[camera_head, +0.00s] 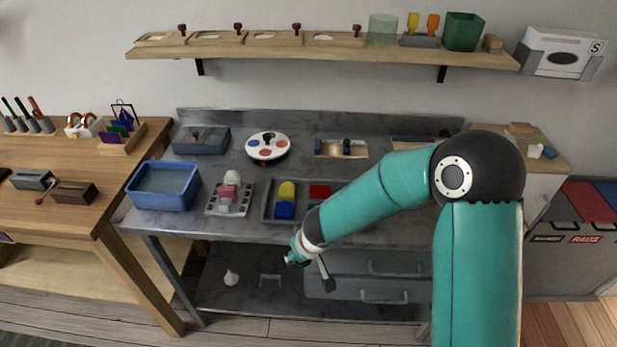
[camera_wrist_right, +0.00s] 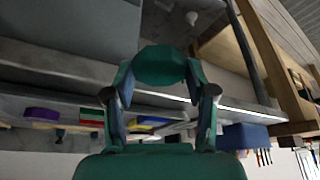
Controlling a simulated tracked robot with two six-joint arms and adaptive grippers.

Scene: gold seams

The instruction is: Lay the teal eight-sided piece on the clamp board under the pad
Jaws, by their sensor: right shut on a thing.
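My right gripper (camera_head: 298,257) hangs in front of the bench's front edge, below the worktop, at the end of my teal arm. In the right wrist view my right gripper (camera_wrist_right: 160,80) is shut on the dark teal eight-sided piece (camera_wrist_right: 160,65), held between its two fingertips. In the head view the piece is hard to tell from the teal gripper. A wooden board with dark upright parts (camera_head: 341,148) lies at the back of the bench; it may be the clamp board, but its pad is not clear. My left gripper is not in view.
The grey bench (camera_head: 240,226) holds a blue bin (camera_head: 163,207), a round palette (camera_head: 267,146), a white-and-pink item on a grey plate (camera_head: 229,195) and a tray of coloured blocks (camera_head: 267,214). A shelf (camera_head: 300,53) runs above. My right arm hides the bench's right part.

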